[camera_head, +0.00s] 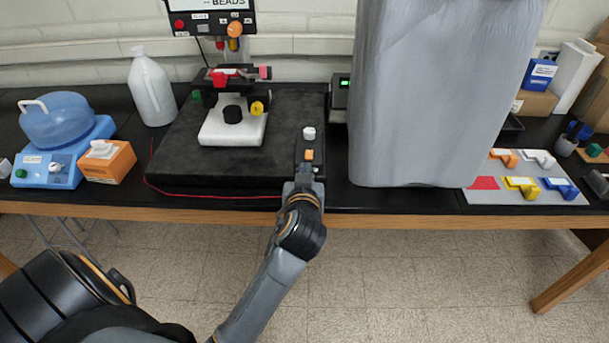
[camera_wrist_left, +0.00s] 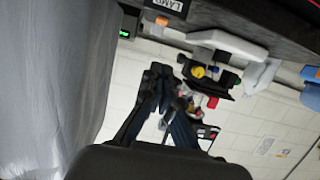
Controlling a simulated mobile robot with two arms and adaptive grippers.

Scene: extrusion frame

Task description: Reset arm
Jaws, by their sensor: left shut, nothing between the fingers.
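My left arm reaches up from the bottom of the head view. Its left gripper (camera_head: 304,172) is at the front edge of the black bench, by the right front of a dark platform. In the left wrist view the fingers of the left gripper (camera_wrist_left: 163,78) are close together, with nothing held between them. An orange switch (camera_head: 308,155) and a white knob (camera_head: 309,133) sit just beyond the gripper. My right gripper is not in view.
The dark platform (camera_head: 180,165) carries a white block (camera_head: 232,128) under a fixture. A grey covered shape (camera_head: 430,95) stands close right of the gripper. A white jug (camera_head: 151,88) and orange box (camera_head: 109,162) are left. Floor in front is open.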

